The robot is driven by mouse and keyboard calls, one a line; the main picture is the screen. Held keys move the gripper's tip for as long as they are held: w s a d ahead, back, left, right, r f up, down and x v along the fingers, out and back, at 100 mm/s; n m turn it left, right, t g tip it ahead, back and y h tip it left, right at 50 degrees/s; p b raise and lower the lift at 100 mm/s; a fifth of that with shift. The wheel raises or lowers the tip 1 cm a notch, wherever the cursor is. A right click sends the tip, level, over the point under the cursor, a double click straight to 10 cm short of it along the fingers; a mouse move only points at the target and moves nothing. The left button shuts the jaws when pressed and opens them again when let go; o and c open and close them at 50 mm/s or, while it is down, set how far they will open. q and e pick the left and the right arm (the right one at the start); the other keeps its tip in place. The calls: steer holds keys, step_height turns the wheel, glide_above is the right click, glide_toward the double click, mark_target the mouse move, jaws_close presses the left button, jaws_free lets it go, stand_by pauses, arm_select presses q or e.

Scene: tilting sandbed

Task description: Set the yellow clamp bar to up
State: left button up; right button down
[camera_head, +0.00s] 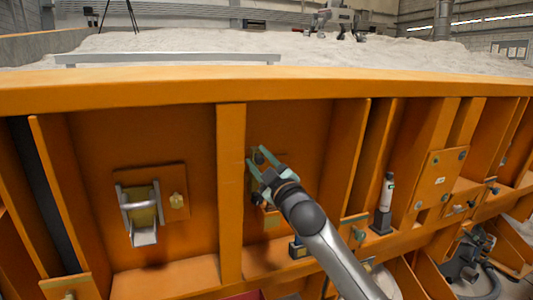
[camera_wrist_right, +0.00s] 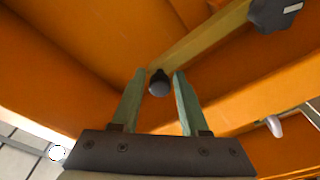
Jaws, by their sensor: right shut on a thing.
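My right gripper (camera_head: 257,163) reaches up to the orange wall in the middle bay, beside the upright rib. The right wrist view shows a yellow bar (camera_wrist_right: 205,38) running from a dark grey block at upper right down to a dark rounded knob (camera_wrist_right: 159,83). The knob sits between the two green fingers of the right gripper (camera_wrist_right: 160,76), which is shut on it. In the head view a dark knob (camera_head: 259,157) shows between the fingertips; the fingers and wrist hide most of the bar and its mount. My left gripper is not in view.
A silver handle on a bracket (camera_head: 140,205) is on the left bay's wall. A dark and white cylinder (camera_head: 386,195) stands on the ledge at right. Upright ribs (camera_head: 231,190) flank the bay. Sand (camera_head: 350,55) lies behind the top rim (camera_head: 180,90).

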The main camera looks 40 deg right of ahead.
steer(key=shift+w+a+f+n, duration=0.1)
steer(key=shift+a+n, duration=0.15)
steer(key=shift+n, duration=0.05)
stand_by(0.4)
steer(key=c, duration=0.7)
jaws_free()
steer(key=shift+o, duration=0.2)
steer(key=b+v, duration=0.2)
steer(key=v, duration=1)
steer(key=shift+s+b, duration=0.25)
steer(key=shift+b, duration=0.1)
